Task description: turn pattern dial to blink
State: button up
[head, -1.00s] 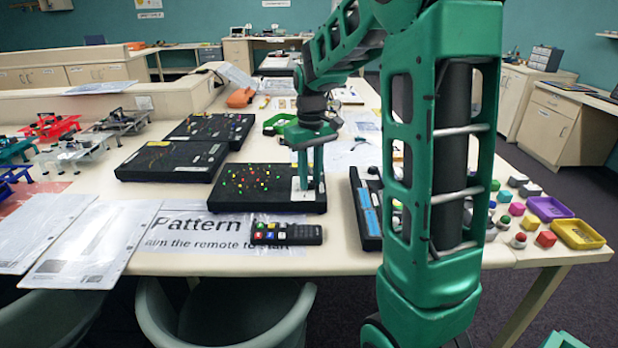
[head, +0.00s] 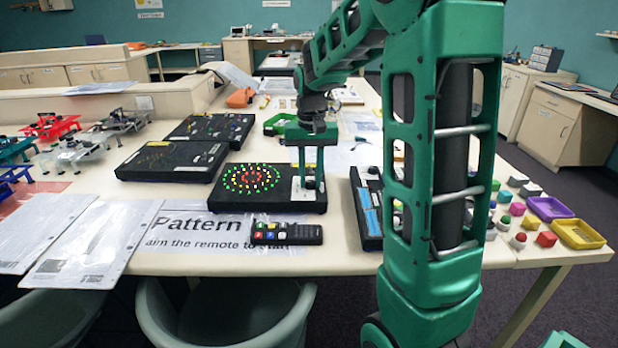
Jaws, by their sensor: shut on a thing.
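The pattern box is a flat black board (head: 227,203) near the table's front edge, with rings of lit green, yellow and red lights. A pale panel (head: 298,194) is at its right side. My gripper (head: 309,186) points down at this panel, with its fingers shut on a small dark dial. The dial is mostly hidden by the fingers, so its setting cannot be read. The printed "Pattern" sheet (head: 180,232) lies in front of the board. A black remote (head: 290,234) with coloured buttons lies on it.
Two more black boards (head: 172,161) stand behind and to the left. A black case with blue parts (head: 368,210) is close on the right. Coloured knobs and a yellow tray (head: 578,234) are at the right edge. Chairs stand in front.

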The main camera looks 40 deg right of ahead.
aim_at(311, 182)
jog(key=o, duration=1.1)
jog(key=shift+c, duration=0.2)
jog(key=shift+r, duration=0.15)
notch_tip(311, 182, up, 10)
jog(key=shift+r, duration=0.2)
